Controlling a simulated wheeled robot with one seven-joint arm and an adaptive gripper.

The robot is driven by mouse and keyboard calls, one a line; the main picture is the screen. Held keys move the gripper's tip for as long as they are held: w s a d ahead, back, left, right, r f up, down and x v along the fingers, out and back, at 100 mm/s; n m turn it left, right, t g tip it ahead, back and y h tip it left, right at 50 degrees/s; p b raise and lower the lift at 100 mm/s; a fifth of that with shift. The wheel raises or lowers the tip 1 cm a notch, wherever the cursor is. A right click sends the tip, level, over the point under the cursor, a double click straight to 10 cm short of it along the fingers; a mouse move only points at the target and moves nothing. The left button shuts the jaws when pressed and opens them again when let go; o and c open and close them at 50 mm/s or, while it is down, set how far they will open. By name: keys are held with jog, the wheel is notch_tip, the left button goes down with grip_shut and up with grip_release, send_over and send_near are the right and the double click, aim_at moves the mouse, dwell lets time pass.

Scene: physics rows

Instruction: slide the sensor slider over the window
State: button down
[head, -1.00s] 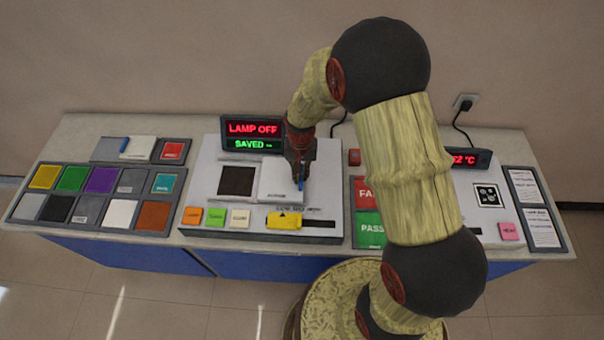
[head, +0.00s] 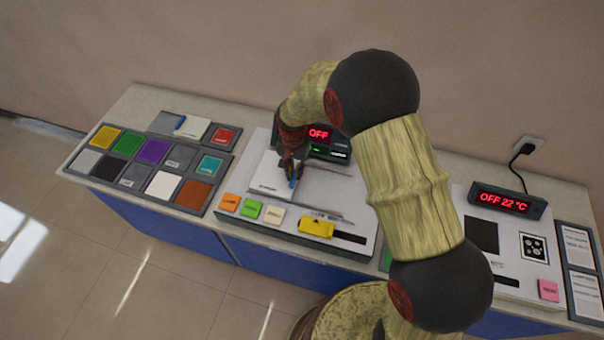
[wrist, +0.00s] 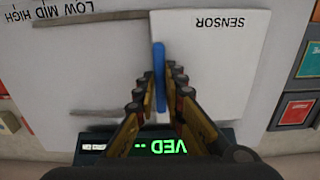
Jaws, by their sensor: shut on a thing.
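The sensor slider (head: 268,184) is a white plate marked SENSOR in the wrist view (wrist: 225,65), with an upright blue handle (wrist: 158,70). It lies flat at the left of its track on the white panel (wrist: 85,75). The dark square window is not visible in either current view; the plate lies where it was. My gripper (head: 293,178) is shut on the blue handle, and its fingers show on both sides of it in the wrist view (wrist: 160,82). The bare track is on the handle's side of the plate.
A yellow slider (head: 317,227) sits in front, with orange (head: 230,202), green and white buttons to its left. A lit display (head: 319,133) stands behind my gripper. Colour swatches (head: 152,151) lie at left. A second panel with a red display (head: 505,201) is at right.

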jog(key=shift+w+a+r, duration=0.1)
jog(key=shift+w+a, duration=0.05)
jog(key=c, duration=1.8)
grip_release()
jog(key=shift+a, duration=0.1)
jog(key=shift+c, duration=0.2)
notch_tip(320, 180, up, 12)
